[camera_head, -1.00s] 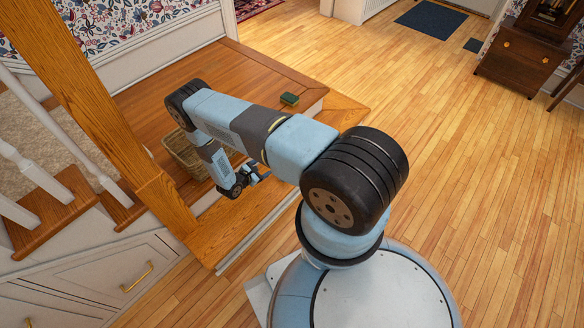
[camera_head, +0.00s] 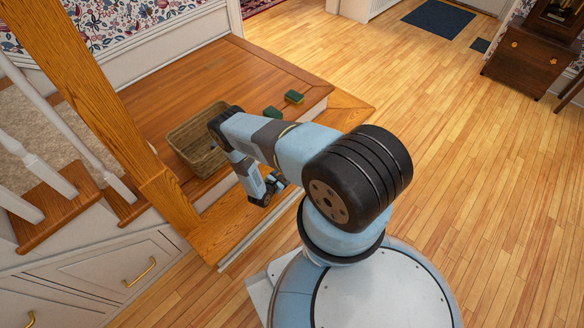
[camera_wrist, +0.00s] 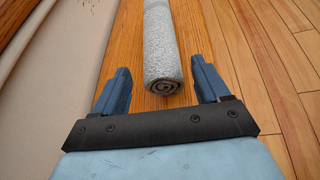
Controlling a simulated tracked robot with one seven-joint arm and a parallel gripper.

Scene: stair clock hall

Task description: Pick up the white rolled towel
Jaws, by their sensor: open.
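A rolled towel (camera_wrist: 163,50), whitish grey with a spiral end facing me, lies on the wooden step (camera_wrist: 125,62) in the wrist view. My gripper (camera_wrist: 160,88) is open, with one blue finger on each side of the towel's near end. The fingers stand apart from the towel, and nothing is held. In the head view my gripper (camera_head: 276,183) hangs low over the lower step's edge. The towel is hidden there behind my arm.
A wicker basket (camera_head: 192,145) stands on the upper wooden landing (camera_head: 190,85), left of my arm. Two green sponges (camera_head: 293,97) (camera_head: 272,113) lie on the landing. A wooden newel post (camera_head: 110,115) rises at left. Open floor lies at right.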

